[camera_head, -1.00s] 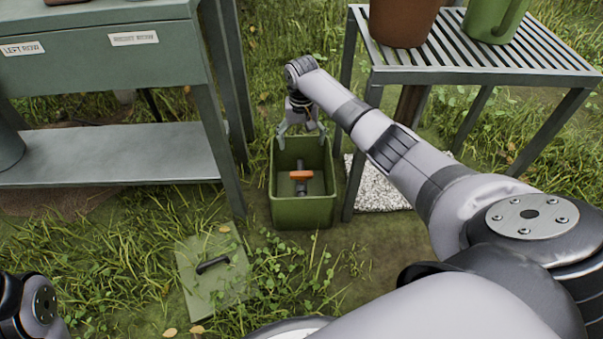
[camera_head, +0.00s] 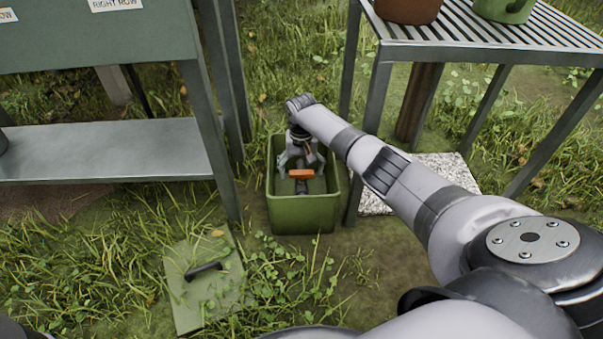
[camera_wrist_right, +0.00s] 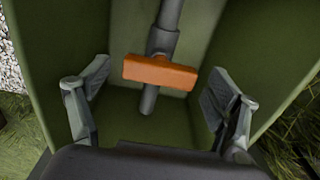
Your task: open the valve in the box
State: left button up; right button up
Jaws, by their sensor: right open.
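The green box (camera_head: 303,218) stands open on the ground between the bench and the slatted table. Inside it is a valve with an orange handle (camera_head: 301,174) on a grey pipe. In the right wrist view the orange handle (camera_wrist_right: 160,72) lies crosswise over the pipe (camera_wrist_right: 163,42). My right gripper (camera_head: 302,172) reaches down into the box. In the wrist view its two fingers (camera_wrist_right: 155,100) are spread wide, one on each side of the handle, and do not touch it. My left gripper is not in view.
The box's lid (camera_head: 205,278) with a black handle lies on the grass at left. The green bench (camera_head: 95,150) with a lower shelf stands left of the box. The slatted table (camera_head: 480,50) with pots stands right, above a pale speckled slab (camera_head: 450,172).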

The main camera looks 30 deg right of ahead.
jog(key=c, duration=1.2)
jog(key=shift+o, duration=0.2)
